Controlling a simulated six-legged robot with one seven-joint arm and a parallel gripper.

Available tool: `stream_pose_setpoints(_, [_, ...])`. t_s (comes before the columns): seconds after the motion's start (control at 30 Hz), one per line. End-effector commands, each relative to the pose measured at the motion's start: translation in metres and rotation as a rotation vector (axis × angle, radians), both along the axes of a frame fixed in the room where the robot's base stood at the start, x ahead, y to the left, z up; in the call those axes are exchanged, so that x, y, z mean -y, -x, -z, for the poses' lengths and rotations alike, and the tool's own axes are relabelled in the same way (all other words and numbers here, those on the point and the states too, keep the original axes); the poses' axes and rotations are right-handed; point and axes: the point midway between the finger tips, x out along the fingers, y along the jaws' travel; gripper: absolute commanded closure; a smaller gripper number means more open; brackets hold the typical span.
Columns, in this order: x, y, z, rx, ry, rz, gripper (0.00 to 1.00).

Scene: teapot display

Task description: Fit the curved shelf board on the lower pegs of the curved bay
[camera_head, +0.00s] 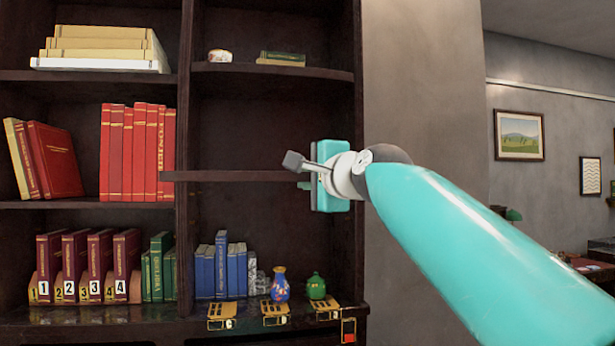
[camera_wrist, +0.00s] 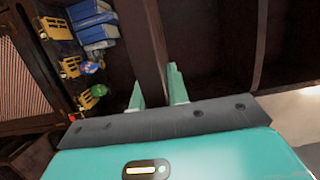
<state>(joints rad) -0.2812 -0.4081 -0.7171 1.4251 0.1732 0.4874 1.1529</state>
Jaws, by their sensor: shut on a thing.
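The shelf board (camera_head: 235,176) is a dark brown plank. It lies about level across the right-hand bay (camera_head: 270,120) of the dark bookcase, and its left end overlaps the front of the middle upright. My gripper (camera_head: 304,178) is shut on the board's right part. In the wrist view, the board (camera_wrist: 145,40) runs between the two pale green fingers of my gripper (camera_wrist: 154,78). No pegs can be made out in either view. My gripper hides the board's right end in the head view.
Above is a fixed shelf (camera_head: 270,69) with a small pot and green books. Below stand blue books (camera_head: 221,265), a blue vase (camera_head: 280,284) and a green jar (camera_head: 316,287). The right side panel (camera_head: 346,90) is close to my gripper.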

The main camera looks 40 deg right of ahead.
Motion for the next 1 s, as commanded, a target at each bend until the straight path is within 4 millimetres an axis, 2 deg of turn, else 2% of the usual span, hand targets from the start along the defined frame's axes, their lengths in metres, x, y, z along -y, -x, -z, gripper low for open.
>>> stream_pose_setpoints(0.13, [0.002,-0.001,0.018,0.004,-0.001,-0.005,1.0])
stream_pose_setpoints(0.4, [0.001,-0.002,0.081,0.007,-0.001,-0.004,1.0])
stream_pose_setpoints(0.5, [0.0,0.0,0.097,0.005,0.0,0.001,1.0])
stream_pose_setpoints(0.63, [-0.001,0.0,0.105,0.006,0.002,0.003,1.0])
stream_pose_setpoints(1.0, [-0.002,0.002,0.105,0.006,0.002,0.005,1.0])
